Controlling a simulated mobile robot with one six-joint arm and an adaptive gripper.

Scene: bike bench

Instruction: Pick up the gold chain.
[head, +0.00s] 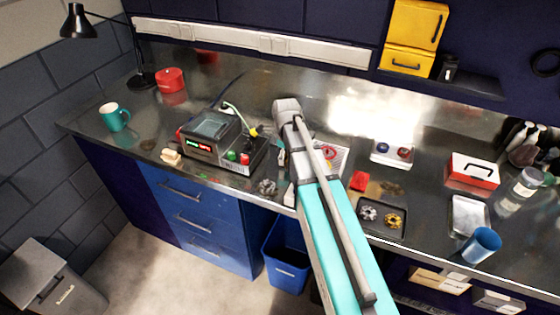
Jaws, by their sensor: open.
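The gold chain (394,221) is a small coiled ring in the right part of a shallow dark tray (376,233) on the metal bench, right of my arm. A silver coil (368,213) lies beside it on the left in the same tray. My turquoise and grey arm reaches up over the bench from the bottom of the head view, left of the tray. I cannot make out my gripper's fingers; they seem hidden by the arm.
A red block (358,181) lies just behind the tray. A blue cup (480,246) and a clear-lidded silver box (468,215) stand to the right. Another silver coil (266,187) and a power unit (213,137) are left of my arm.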

